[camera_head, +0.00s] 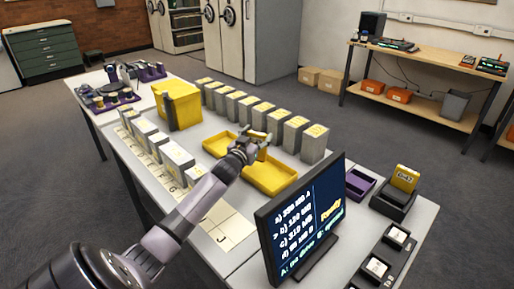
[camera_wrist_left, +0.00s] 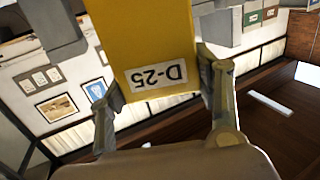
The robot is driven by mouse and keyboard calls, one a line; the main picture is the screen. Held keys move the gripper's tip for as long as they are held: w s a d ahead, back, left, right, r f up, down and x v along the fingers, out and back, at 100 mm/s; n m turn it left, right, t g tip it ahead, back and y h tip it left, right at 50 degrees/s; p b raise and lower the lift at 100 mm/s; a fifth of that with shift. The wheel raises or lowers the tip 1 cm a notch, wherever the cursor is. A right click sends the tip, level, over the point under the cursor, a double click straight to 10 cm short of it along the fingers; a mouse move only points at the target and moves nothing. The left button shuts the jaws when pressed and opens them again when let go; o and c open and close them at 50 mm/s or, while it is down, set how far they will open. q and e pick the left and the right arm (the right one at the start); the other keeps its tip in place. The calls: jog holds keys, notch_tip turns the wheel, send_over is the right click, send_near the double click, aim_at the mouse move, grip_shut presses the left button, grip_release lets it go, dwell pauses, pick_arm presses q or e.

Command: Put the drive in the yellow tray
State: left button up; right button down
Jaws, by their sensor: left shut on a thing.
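My left gripper (camera_head: 256,147) is shut on a yellow drive (camera_wrist_left: 155,45) with a white label reading D-25, seen upside down in the left wrist view. In that view the fingers (camera_wrist_left: 165,105) press on both sides of the drive. In the head view the gripper is over the table by the yellow tray (camera_head: 270,181), with the arm covering part of it. The tray looks shallow. I cannot tell how high above it the drive is. My right gripper is not in view.
Another yellow tray section (camera_head: 215,146) lies left of the gripper. A row of grey boxes (camera_head: 296,134) stands behind, and smaller grey boxes (camera_head: 177,158) stand in front. A monitor (camera_head: 300,215), a purple tray (camera_head: 359,184) and a black dock with a yellow block (camera_head: 405,178) are at right.

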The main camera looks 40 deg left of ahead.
pick_arm(q)
notch_tip(320, 180, down, 4)
jog(key=shift+r, duration=0.1)
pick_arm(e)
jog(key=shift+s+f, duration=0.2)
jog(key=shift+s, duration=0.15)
pick_arm(q)
jog(key=shift+f, duration=0.3)
jog(key=o, duration=1.3)
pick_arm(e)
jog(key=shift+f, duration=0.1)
pick_arm(q)
jog(key=shift+r, duration=0.15)
jog(key=shift+s+d, duration=0.15)
jog(key=shift+s, duration=0.15)
jog(key=v, duration=1.1)
jog(key=shift+s, duration=0.25)
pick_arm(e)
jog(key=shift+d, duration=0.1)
